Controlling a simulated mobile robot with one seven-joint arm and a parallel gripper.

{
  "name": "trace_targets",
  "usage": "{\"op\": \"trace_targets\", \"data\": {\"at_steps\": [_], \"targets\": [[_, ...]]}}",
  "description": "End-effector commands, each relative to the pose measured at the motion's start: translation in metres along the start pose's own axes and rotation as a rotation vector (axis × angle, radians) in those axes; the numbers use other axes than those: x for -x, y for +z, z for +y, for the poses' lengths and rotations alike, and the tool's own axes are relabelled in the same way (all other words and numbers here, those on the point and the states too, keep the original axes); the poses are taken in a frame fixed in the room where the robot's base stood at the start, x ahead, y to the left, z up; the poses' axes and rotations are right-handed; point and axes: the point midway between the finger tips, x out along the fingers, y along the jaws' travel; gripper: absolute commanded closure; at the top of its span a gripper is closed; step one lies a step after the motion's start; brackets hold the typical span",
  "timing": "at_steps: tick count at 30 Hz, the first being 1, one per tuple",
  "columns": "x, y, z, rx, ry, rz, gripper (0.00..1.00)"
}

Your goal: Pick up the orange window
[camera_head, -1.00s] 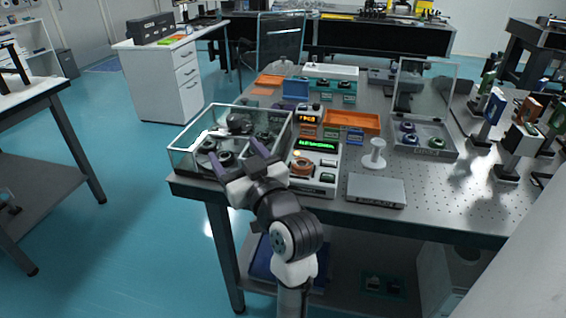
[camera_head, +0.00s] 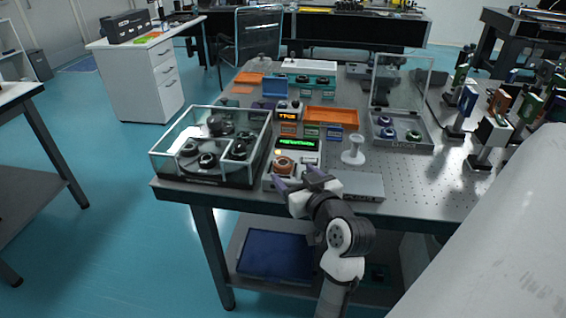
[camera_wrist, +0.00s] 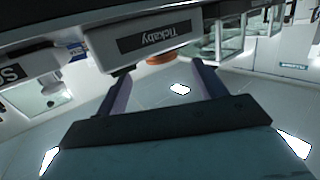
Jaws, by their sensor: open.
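A round orange-rimmed piece (camera_head: 284,166), likely the orange window, sits on the front left of a grey instrument with a green display (camera_head: 297,145). My gripper (camera_head: 298,181) is open at the table's front edge, just in front of the instrument and close to the orange piece. Its two purple fingers (camera_wrist: 160,72) are apart, with nothing visibly held. I cannot tell whether they touch anything.
A glass-walled case (camera_head: 210,172) with several dark round mounts stands left of the instrument. A flat grey box (camera_head: 362,186) and a white spool-shaped stand (camera_head: 353,152) are on the right. An orange tray (camera_head: 331,117) lies behind.

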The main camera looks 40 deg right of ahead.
Motion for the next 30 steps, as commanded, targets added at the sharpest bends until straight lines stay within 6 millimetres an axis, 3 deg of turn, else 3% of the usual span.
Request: {"op": "trace_targets", "data": {"at_steps": [13, 21, 30], "targets": [[-0.051, -0.003, -0.002, 0.0, 0.0, 0.0, 0.3], [-0.056, -0.002, -0.002, 0.001, 0.0, 0.001, 0.3], [-0.056, -0.002, -0.002, 0.001, 0.0, 0.001, 0.67]]}}
